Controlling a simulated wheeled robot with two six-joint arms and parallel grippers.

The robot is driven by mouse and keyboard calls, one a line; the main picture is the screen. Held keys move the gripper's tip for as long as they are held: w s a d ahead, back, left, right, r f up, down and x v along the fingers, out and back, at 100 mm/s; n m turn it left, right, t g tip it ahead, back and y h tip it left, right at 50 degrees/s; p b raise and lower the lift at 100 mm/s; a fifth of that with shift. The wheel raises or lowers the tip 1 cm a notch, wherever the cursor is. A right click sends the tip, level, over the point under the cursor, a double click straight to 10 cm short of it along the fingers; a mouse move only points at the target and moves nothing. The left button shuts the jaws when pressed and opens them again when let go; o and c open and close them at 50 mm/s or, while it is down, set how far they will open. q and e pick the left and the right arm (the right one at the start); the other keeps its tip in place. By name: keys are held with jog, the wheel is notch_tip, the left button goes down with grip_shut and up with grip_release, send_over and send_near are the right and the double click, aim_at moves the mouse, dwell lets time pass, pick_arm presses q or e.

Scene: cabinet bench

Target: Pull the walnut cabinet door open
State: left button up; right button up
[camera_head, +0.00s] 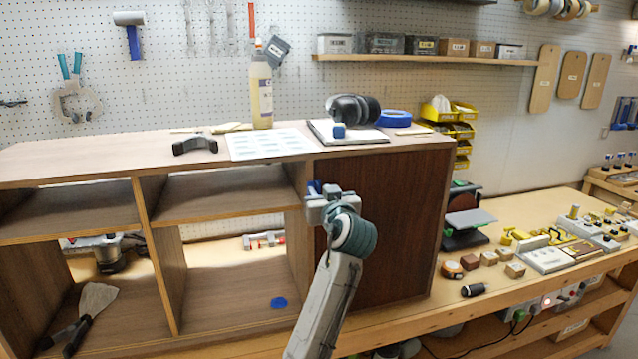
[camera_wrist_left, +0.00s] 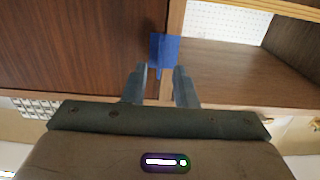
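The walnut cabinet door (camera_head: 388,225) is the dark brown panel on the right of the cabinet in the head view, and it looks shut. In the left wrist view the door (camera_wrist_left: 75,50) fills the upper left. A blue pull (camera_wrist_left: 165,50) sits at the door's edge; a bit of it (camera_head: 316,186) shows in the head view, mostly hidden by my gripper. My left gripper (camera_head: 322,197) is in front of that edge. In the wrist view its two fingers (camera_wrist_left: 159,80) are apart, with the pull at or just beyond their tips; contact is unclear. My right gripper is not in view.
Open compartments (camera_head: 222,192) lie left of the door, holding a scraper (camera_head: 92,308) and a blue disc (camera_head: 279,302). A bottle (camera_head: 262,92), headphones (camera_head: 353,108) and blue tape (camera_head: 395,118) stand on the cabinet top. Wooden blocks (camera_head: 489,258) lie right of the cabinet.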

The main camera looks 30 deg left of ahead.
pick_arm(q)
jog(key=shift+x, duration=1)
grip_shut()
dwell(0.8)
